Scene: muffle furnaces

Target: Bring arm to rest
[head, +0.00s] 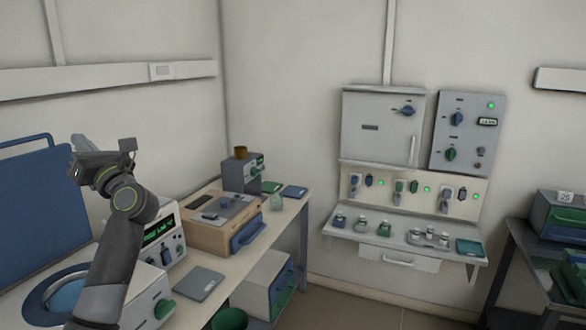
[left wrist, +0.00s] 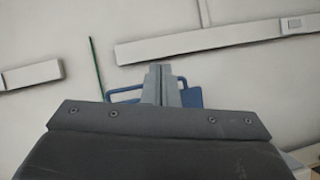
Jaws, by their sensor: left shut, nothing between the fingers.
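My left gripper (head: 82,143) is raised at the left of the head view, above the bench and in front of the blue panel. It points up and away toward the wall. In the left wrist view its two grey fingers (left wrist: 161,84) are together, with nothing between them. My right gripper is in neither view.
A blue panel (head: 42,210) stands behind my left arm. The bench (head: 215,285) holds a device with a green display (head: 160,232) and a tan box with a blue handle (head: 222,222). Grey control cabinets (head: 383,128) hang on the back wall. A dark table (head: 520,262) stands right.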

